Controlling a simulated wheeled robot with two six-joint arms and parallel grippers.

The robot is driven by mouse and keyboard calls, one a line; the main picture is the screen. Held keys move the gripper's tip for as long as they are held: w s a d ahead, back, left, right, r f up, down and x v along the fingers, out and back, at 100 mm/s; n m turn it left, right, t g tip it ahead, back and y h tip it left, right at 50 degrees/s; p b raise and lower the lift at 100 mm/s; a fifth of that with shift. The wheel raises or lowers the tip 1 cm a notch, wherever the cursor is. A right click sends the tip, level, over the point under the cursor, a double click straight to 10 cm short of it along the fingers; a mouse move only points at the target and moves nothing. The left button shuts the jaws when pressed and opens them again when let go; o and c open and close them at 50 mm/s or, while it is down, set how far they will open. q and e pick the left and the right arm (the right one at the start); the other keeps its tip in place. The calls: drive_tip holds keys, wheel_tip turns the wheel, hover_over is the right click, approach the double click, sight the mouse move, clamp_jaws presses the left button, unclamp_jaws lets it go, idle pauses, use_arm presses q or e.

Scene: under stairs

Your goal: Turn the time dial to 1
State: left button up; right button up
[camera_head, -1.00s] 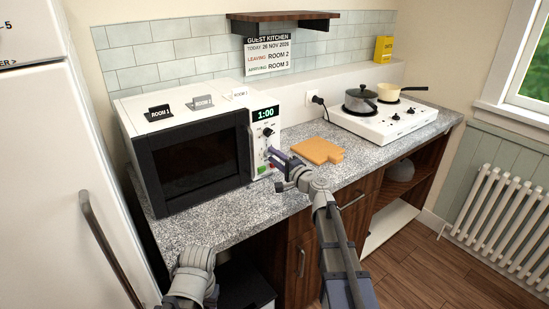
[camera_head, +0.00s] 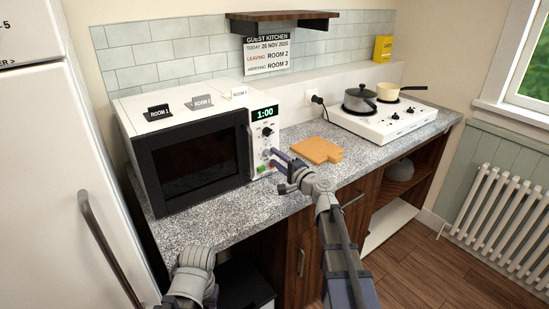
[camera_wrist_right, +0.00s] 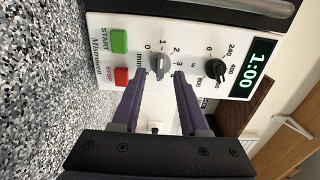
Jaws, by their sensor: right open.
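The microwave (camera_head: 195,150) stands on the counter with its control panel on its right side. In the right wrist view the time dial (camera_wrist_right: 160,65) is a grey knob with a "min" scale, and its light pointer mark is near the 1 side, though I cannot read it exactly. The display (camera_wrist_right: 250,68) reads 1:00. My right gripper (camera_wrist_right: 153,80) is open, its purple fingers on either side of the dial's near edge, apparently apart from it. The right gripper (camera_head: 269,157) also shows in the head view, in front of the panel. My left gripper's fingers are out of frame.
A black power dial (camera_wrist_right: 215,70), a green START button (camera_wrist_right: 119,40) and a red STOP button (camera_wrist_right: 121,76) are close around the time dial. A wooden board (camera_head: 317,150) lies right of the microwave. A hob (camera_head: 385,122) with two pans is farther right.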

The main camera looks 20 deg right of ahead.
drive_tip(key=v, duration=0.6)
drive_tip(key=shift+s, duration=0.2)
